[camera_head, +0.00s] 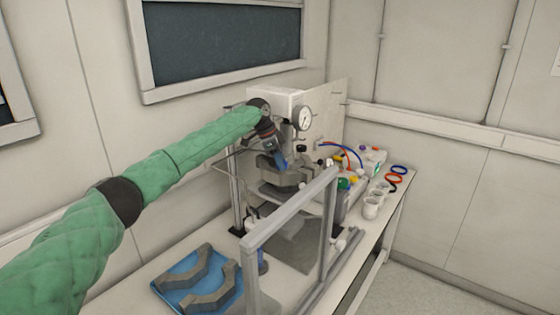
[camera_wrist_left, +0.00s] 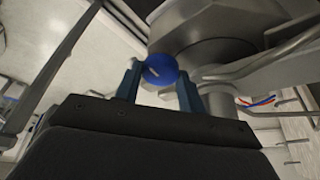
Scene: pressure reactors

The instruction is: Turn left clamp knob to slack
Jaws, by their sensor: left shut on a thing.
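The left clamp knob (camera_wrist_left: 161,71) is a round blue knob with a short white mark on its face. In the left wrist view it sits between the two fingers of my left gripper (camera_wrist_left: 157,84), which is shut on it. In the head view my left gripper (camera_head: 281,163) reaches in from the left and points down at the grey clamp ring (camera_head: 289,178) of the reactor. The gripper hides the knob there. My right gripper is not in view.
A round gauge (camera_head: 305,118) stands right above the clamp. A grey frame (camera_head: 290,215) rises in front of the reactor. A blue tray (camera_head: 171,287) with two grey clamp halves lies at the front left. White cups (camera_head: 371,208) and coloured hoses are at the right.

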